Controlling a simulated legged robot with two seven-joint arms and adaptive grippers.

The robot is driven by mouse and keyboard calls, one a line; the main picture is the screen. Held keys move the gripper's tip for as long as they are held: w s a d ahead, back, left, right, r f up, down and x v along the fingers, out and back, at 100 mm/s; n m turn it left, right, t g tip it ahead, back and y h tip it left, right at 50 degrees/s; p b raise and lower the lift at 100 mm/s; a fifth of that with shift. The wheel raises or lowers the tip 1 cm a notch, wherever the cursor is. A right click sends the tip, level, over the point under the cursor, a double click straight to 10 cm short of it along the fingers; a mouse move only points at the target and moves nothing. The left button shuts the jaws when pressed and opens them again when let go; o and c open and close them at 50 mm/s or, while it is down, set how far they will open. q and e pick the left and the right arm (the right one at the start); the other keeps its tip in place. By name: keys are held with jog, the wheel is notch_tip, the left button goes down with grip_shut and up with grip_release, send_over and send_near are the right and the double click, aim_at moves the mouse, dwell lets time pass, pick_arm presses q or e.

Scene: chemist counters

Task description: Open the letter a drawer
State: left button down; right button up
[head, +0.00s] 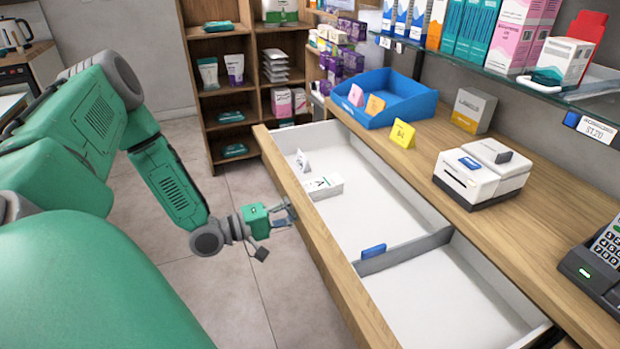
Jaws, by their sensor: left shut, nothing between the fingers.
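A wide wooden drawer (375,207) with a white inside stands pulled out from the counter. A grey divider (408,252) with a blue tab splits it into two compartments. A small white card (302,160) and a white box (323,187) are in the far compartment; the near compartment looks empty. I cannot clearly read a letter a on the drawer. My left gripper (289,213) is shut and empty, at the outer side of the drawer front, near its middle. I cannot tell whether it touches the front. My right gripper is out of view.
The counter (545,215) holds a blue tray (388,98), a yellow card (403,134), a grey box (473,110), a white device (482,173) and a card terminal (598,262). A glass shelf with boxes hangs above. Shelving (216,100) stands behind. Floor left of the drawer is clear.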

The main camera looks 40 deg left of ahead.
pick_arm(q)
jog(key=shift+r, duration=0.45)
jog(key=c, duration=1.8)
grip_release()
jog(key=shift+s+d+r, duration=0.1)
jog(key=shift+o, duration=0.2)
jog(key=v, duration=1.2)
jog(key=shift+d+f, duration=0.15)
jog(key=shift+f, duration=0.15)
